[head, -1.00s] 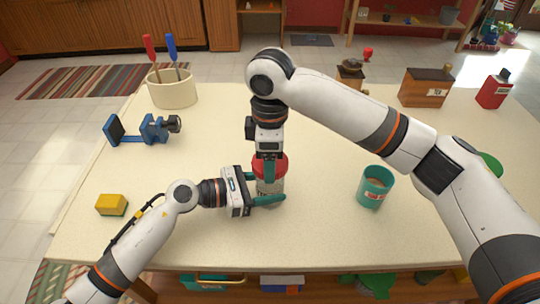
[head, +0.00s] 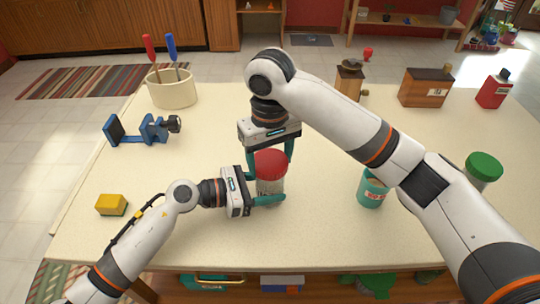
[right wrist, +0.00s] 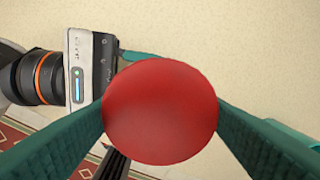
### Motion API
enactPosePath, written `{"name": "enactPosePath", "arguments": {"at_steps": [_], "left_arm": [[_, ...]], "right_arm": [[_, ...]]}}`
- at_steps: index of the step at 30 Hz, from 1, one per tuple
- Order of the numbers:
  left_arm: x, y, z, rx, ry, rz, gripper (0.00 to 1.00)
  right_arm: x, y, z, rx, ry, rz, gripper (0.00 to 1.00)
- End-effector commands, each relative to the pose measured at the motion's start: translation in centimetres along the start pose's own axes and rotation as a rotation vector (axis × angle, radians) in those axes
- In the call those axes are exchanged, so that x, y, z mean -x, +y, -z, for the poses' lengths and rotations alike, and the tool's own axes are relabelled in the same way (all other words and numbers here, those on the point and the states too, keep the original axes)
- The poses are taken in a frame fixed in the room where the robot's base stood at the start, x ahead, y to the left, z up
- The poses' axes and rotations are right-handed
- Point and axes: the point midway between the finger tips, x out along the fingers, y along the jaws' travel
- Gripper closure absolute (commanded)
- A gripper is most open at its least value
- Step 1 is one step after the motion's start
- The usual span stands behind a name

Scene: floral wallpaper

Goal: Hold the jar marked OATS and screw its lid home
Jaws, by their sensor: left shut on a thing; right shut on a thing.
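A clear jar (head: 269,191) with a red lid (head: 270,163) stands upright near the front middle of the table. Its label is partly hidden by a finger and I cannot read it. My left gripper (head: 266,188) is shut around the jar's body from the left. My right gripper (head: 271,158) points down from above and is shut on the red lid, one finger on each side. In the right wrist view the lid (right wrist: 160,115) fills the space between the two green fingers. The lid sits on the jar's mouth; its thread is hidden.
A teal cup (head: 371,190) stands to the right, partly behind my right arm, and a green-lidded jar (head: 482,170) beyond it. A yellow block (head: 111,204), a blue clamp (head: 150,130) and a crock (head: 172,92) are at left. Wooden boxes (head: 425,90) stand at the back right.

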Motion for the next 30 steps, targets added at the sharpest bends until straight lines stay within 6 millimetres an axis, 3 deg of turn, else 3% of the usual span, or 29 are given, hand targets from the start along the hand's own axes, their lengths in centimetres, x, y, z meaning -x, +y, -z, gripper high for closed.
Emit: {"name": "enactPosePath", "arguments": {"at_steps": [4,5,8,18,30], "left_arm": [[0.01,0.0,-0.06,0.0,-0.001,0.0,0.66],[0.0,0.0,-0.07,0.0,-0.001,0.0,0.66],[0.01,0.0,-0.07,0.0,-0.001,0.0,0.66],[0.0,0.01,-0.06,0.001,-0.001,0.0,0.66],[0.0,0.01,-0.05,0.001,-0.001,0.0,0.66]], "right_arm": [[0.07,0.0,-0.02,0.001,-0.002,0.0,0.49],[0.07,0.0,-0.02,0.001,-0.002,0.0,0.31],[0.06,0.0,-0.02,0.002,-0.001,0.0,0.15],[0.03,-0.01,-0.01,0.046,-0.001,0.0,0.15],[0.04,-0.04,-0.01,0.654,0.0,0.002,0.15]]}}
